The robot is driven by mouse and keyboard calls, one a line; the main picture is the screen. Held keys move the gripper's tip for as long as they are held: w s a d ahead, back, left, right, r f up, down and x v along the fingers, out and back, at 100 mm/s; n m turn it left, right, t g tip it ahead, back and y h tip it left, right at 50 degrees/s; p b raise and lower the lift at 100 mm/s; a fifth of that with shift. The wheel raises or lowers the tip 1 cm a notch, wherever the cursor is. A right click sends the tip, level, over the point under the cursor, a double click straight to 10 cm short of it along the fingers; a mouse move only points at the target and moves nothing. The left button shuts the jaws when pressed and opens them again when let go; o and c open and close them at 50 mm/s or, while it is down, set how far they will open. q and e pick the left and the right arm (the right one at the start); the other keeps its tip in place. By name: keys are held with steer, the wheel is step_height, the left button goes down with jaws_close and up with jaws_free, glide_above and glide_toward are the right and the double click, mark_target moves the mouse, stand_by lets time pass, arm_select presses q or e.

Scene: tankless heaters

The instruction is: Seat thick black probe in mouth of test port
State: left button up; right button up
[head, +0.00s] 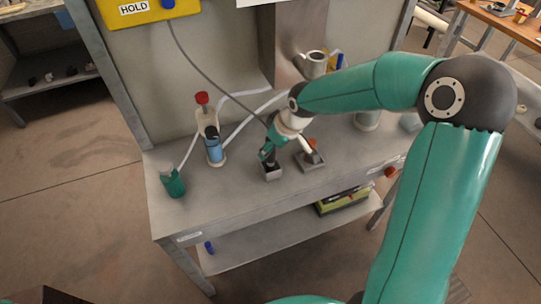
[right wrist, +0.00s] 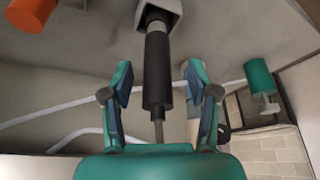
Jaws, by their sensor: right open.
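The thick black probe (right wrist: 157,72) stands in line with the grey square test port (right wrist: 174,10) in the right wrist view. Its narrower dark end meets the port's mouth; how deep it sits I cannot tell. A thin cable leaves its near end. My right gripper (right wrist: 158,86) is open, with one finger on each side of the probe and a gap to both. In the head view my right gripper (head: 267,153) is just above the port (head: 272,174) on the bench and hides most of the probe. My left gripper is not in view.
On the bench (head: 225,210) a grey block with an orange-red top (head: 312,158) stands close right of the port. A grey cable hangs from the yellow HOLD box (head: 133,10).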

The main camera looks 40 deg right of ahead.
mark_target(270, 163)
steer(key=shift+w+x, duration=0.2)
steer(key=shift+x, duration=1.65)
steer(key=shift+d, duration=0.1)
jaws_close()
